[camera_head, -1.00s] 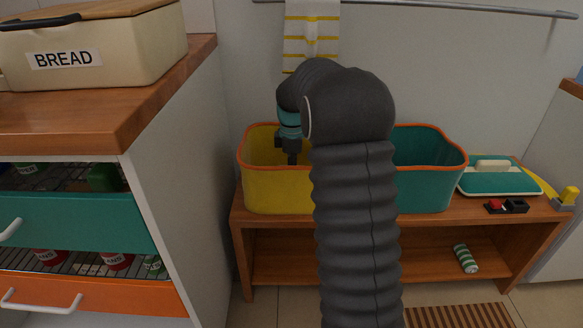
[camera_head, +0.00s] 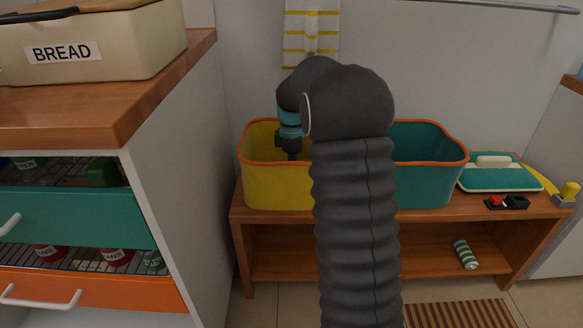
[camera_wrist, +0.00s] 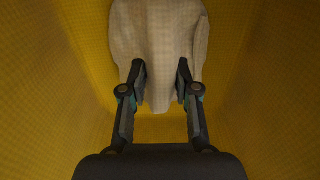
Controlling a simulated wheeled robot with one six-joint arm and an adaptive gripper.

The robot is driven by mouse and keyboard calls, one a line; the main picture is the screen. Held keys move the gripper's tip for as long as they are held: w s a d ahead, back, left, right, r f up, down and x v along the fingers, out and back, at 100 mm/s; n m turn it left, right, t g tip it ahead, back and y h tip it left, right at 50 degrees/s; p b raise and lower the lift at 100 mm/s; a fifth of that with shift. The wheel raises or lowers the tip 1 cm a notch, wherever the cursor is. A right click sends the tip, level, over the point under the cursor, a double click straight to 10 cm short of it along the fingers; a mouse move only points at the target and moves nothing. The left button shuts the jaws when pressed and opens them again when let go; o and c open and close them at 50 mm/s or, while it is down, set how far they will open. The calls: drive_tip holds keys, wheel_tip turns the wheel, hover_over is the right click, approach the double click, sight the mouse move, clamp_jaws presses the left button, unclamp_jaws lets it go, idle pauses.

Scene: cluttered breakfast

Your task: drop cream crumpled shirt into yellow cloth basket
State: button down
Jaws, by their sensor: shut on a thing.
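The yellow cloth basket (camera_head: 277,186) with an orange rim stands on the wooden bench, at the left of the bench top. My gripper reaches down into it; in the head view its fingertips are hidden behind the basket wall. In the wrist view my gripper (camera_wrist: 161,85) is shut on the cream crumpled shirt (camera_wrist: 160,30), with a fold of cloth between the two fingers. Yellow basket walls (camera_wrist: 45,90) surround the shirt there. Whether the shirt touches the basket floor I cannot tell.
A teal basket (camera_head: 424,175) adjoins at the right, partly behind my arm. A counter with a bread box (camera_head: 90,48) and open drawers stands at left.

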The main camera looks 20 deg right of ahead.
drive_tip(key=c, duration=0.8)
unclamp_jaws()
drive_tip(key=shift+o, duration=0.2)
wheel_tip(320, 180, up, 12)
